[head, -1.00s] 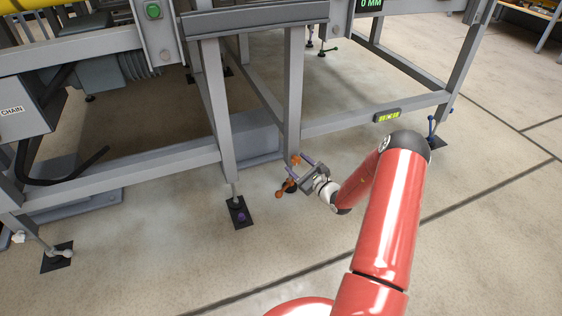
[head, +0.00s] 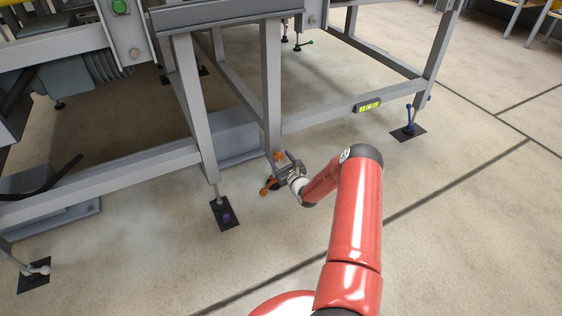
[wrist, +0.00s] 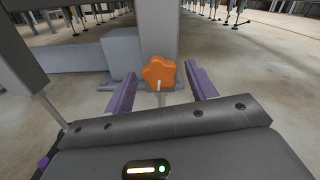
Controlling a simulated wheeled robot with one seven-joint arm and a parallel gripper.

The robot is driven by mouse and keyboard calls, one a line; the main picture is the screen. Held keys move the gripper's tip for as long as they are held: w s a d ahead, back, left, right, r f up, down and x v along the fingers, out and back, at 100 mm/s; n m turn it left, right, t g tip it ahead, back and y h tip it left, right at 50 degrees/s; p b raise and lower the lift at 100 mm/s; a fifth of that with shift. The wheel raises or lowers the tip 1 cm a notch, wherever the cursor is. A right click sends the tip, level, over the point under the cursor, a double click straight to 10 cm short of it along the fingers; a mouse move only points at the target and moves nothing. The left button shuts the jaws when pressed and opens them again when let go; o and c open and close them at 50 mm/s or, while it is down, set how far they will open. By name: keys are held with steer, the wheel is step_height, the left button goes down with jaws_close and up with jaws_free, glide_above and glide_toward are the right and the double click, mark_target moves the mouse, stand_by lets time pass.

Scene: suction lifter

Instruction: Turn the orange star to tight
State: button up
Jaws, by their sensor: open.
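The orange star (wrist: 159,72) is a lobed knob in front of a grey frame post, with a thin pale rod below it in the wrist view. It also shows small at the foot of the post in the head view (head: 279,155). My gripper (wrist: 163,69) is open, its purple fingers to the left and right of the star with gaps on both sides. I cannot tell how far the fingertips reach along it. In the head view my gripper (head: 282,163) is close to the star.
Grey frame legs (head: 193,110) and a low crossbeam (head: 330,113) stand around the spot. A yellow-green level (head: 368,104) is on the crossbeam. A foot with a purple knob (head: 226,216) is to the left, one with a blue handle (head: 409,118) to the right. Floor in front is clear.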

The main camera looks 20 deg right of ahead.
steer(key=c, duration=1)
